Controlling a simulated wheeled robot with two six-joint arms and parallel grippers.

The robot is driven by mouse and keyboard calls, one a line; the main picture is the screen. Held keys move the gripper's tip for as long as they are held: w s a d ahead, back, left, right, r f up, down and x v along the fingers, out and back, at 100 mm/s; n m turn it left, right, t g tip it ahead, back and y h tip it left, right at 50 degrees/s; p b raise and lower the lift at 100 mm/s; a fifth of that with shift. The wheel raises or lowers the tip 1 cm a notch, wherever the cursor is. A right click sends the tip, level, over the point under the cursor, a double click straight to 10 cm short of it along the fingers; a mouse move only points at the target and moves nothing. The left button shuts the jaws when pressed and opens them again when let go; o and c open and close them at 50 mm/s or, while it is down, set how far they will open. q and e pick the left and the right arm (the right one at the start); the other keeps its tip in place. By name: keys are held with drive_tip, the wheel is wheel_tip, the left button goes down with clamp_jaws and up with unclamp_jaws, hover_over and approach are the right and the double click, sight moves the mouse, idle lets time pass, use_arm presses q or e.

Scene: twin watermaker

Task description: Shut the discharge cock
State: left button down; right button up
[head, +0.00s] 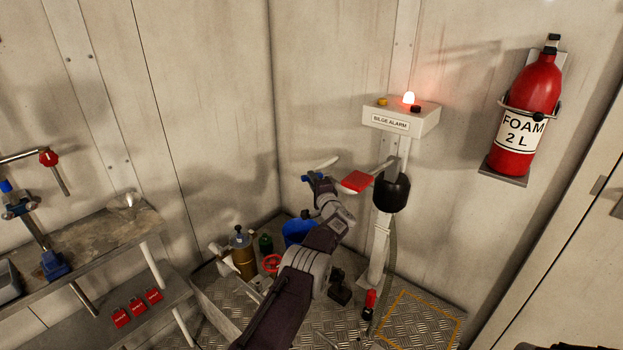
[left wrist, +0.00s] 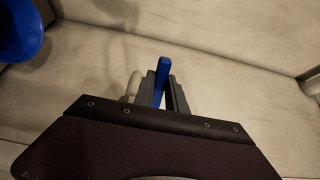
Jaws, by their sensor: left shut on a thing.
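My left gripper (head: 318,178) reaches up from the bottom of the head view to the corner, left of the post under the bilge alarm box. It is shut on a narrow blue bar (left wrist: 162,78), which stands up between the two dark fingers in the left wrist view. The bar looks like a lever handle, but the fingers and my wrist hide its lower part. I cannot tell for certain that it belongs to the discharge cock. A pale, curved piece (head: 322,163) shows just behind the fingertips. My right gripper is not in view.
A red paddle (head: 357,181) joins a black body (head: 391,192) on the post, close right of my gripper. The bilge alarm box (head: 400,119) has a lit red lamp (head: 409,98). A blue bucket (head: 296,232) and several containers stand below. A workbench (head: 90,235) is left.

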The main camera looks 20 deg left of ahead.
use_arm(q)
drive_tip(key=shift+d+r+y, duration=0.1)
drive_tip(key=shift+y, duration=0.2)
drive_tip(key=c, duration=1.7)
unclamp_jaws()
drive_tip(key=shift+o, duration=0.3)
drive_tip(key=b+v, duration=0.9)
drive_tip(key=b, duration=0.8)
drive_tip(key=shift+c, duration=0.3)
